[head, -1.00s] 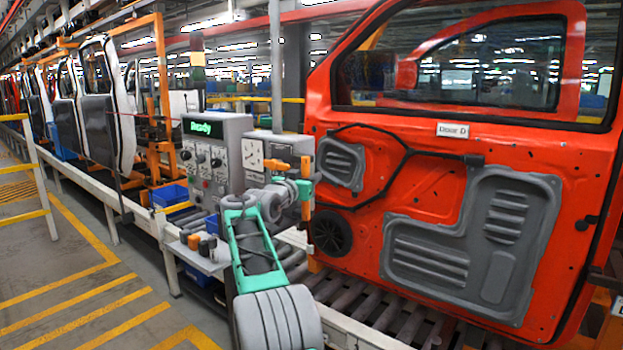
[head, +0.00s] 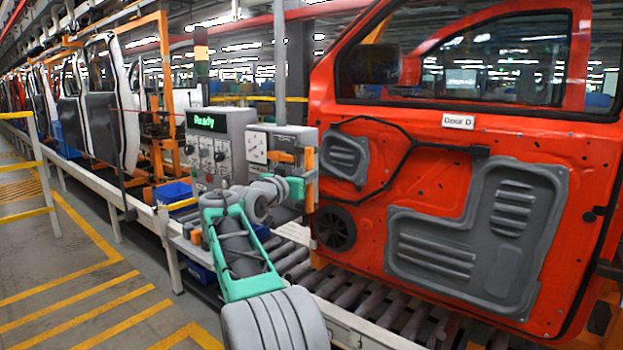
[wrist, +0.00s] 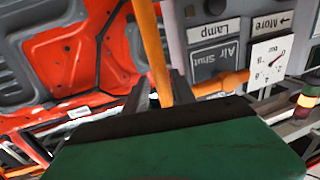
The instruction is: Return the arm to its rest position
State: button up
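My arm (head: 240,250) is bent in front of the conveyor, its green and grey links reaching toward the control panel (head: 236,143). The wrist end is beside the panel's right side, near an orange post; the fingertips are hard to make out in the head view. In the wrist view my gripper (wrist: 158,92) has its two dark fingers apart. An orange bar (wrist: 150,45) shows between them; whether they touch it is unclear. An orange handle (wrist: 220,83) lies to their right, by the "Air Shut" label (wrist: 215,62).
A red door (head: 430,180) labelled Door D stands close on the right, above the rollers (head: 380,305). The panel's display (head: 208,121) reads "Ready". A blue bin (head: 173,192) is left of the panel. A yellow-striped floor (head: 90,290) is open at left.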

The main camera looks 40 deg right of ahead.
jog(key=shift+s+a, duration=0.25)
jog(key=shift+a, duration=0.25)
jog(key=s+a+f+n+t+y, duration=0.1)
jog(key=a+f+n+y, duration=0.5)
jog(key=a, duration=0.5)
jog(key=s+a+f+n+t+y, duration=0.15)
jog(key=a+f+y, duration=0.25)
jog(key=a+f, duration=0.55)
jog(key=s+a+f+n+g+y, duration=0.2)
jog(key=s+a+f+n+y, duration=0.1)
jog(key=s+a+f, duration=0.6)
jog(key=s+a+f+n+g+y, duration=0.3)
jog(key=s+a+f, duration=0.5)
jog(key=s+a, duration=0.5)
jog(key=shift+s+a+f+n+y, duration=0.2)
jog(key=shift+s+f+n+y, duration=0.25)
jog(key=shift+s, duration=0.45)
